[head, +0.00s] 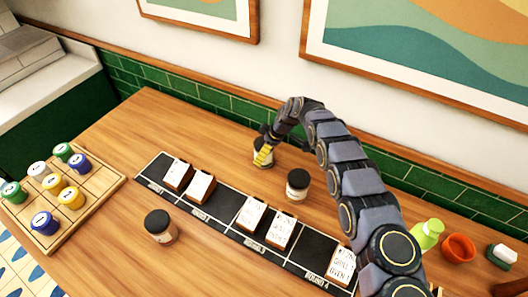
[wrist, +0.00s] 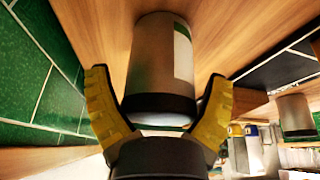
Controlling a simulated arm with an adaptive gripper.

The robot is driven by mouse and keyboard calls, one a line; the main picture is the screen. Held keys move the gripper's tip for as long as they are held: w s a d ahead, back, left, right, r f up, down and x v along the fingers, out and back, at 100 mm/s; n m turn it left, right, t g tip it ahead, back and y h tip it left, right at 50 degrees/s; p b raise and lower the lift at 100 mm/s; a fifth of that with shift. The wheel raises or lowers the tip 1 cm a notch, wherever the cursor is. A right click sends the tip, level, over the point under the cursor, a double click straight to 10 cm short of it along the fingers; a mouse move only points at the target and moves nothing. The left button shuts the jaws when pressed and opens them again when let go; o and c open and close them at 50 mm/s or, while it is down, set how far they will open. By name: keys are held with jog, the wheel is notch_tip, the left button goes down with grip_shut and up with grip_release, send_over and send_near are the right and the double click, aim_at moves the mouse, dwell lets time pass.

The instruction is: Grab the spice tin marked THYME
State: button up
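Three spice tins with black lids stand on the wooden table: one at the front left (head: 161,228), one in the middle (head: 298,186), and one at the back by the wall (head: 258,160). My gripper (head: 264,152) is at the back tin and partly covers it. In the wrist view, this grey tin (wrist: 158,55) with a dark lid lies between the yellow fingers of my gripper (wrist: 158,76). The fingers are spread, with a narrow gap visible beside the tin. Its label shows a white patch and a green band. I cannot read THYME on any tin.
A black strip (head: 225,213) with white cards runs along the table in front of the back tin. The green tiled wall (head: 215,100) is close behind.

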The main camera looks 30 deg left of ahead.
jog(key=c, duration=0.4)
